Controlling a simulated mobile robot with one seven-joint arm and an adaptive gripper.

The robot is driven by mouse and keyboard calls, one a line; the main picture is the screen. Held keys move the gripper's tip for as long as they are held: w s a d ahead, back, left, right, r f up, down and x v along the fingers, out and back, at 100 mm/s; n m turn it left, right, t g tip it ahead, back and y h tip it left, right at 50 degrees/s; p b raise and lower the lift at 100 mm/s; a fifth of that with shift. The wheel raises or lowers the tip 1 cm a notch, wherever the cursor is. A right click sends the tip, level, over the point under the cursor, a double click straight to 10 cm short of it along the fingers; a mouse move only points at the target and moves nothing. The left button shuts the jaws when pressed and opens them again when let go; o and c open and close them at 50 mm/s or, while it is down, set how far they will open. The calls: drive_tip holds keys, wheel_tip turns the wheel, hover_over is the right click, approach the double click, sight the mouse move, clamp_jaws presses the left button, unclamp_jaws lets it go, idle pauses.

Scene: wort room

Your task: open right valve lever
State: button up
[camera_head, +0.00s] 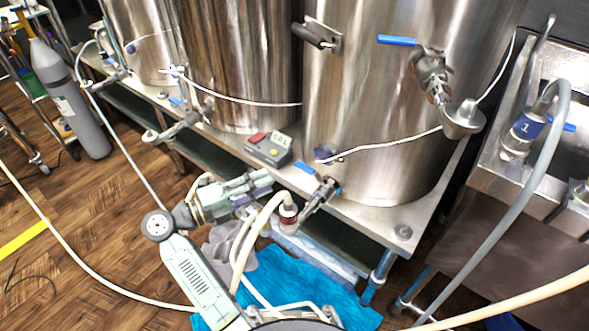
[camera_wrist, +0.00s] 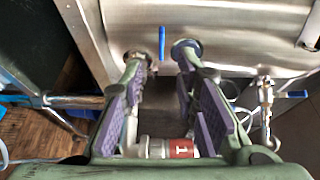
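The right tank's lower valve (camera_head: 322,194) has a short blue lever (camera_head: 305,167) and a hose fitting with a red band (camera_head: 289,214). In the wrist view the blue lever (camera_wrist: 162,42) shows upright between and just beyond my fingertips. The fitting with a red "1" label (camera_wrist: 180,148) lies below, between the finger bases. My gripper (camera_head: 266,186) is left of the valve in the head view. In the wrist view my gripper (camera_wrist: 160,68) is open, purple pads apart, with nothing held. Contact with the valve body behind the right fingertip cannot be told.
A higher valve (camera_head: 432,75) with a blue lever (camera_head: 397,40) is on the same tank. A control box (camera_head: 268,148) sits on the stand's edge. Pale hoses (camera_head: 243,235) pass close below my gripper. A steel sink (camera_head: 500,190) stands right.

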sight(300, 169)
drive_tip(key=b+x, duration=0.1)
drive_tip(key=x, duration=0.8)
drive_tip(key=shift+w+d+r, duration=0.1)
drive_tip(key=shift+w+d, duration=0.1)
drive_tip(key=shift+d, duration=0.15)
drive_tip(key=shift+c, duration=0.5)
clamp_jaws()
